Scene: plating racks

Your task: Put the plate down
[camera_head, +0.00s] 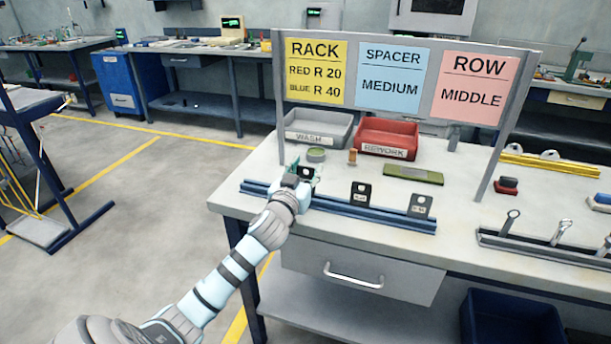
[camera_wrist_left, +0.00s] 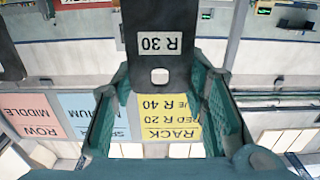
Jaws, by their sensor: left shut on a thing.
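My left gripper (camera_head: 301,172) is shut on a dark plate (camera_head: 306,172) at the left part of the blue rack (camera_head: 335,207). In the left wrist view the same plate (camera_wrist_left: 158,70) sits between the green fingers (camera_wrist_left: 165,95), with a white R 30 label and a small slot. Its far end is out of that view. I cannot tell whether it touches the rack. Two more dark labelled plates, one mid-rack (camera_head: 360,194) and one near the right end (camera_head: 420,206), stand upright in the rack. My right gripper is not in view.
A sign board (camera_head: 434,85) on posts spans the bench. A grey rack with tools (camera_head: 545,248) stands right.

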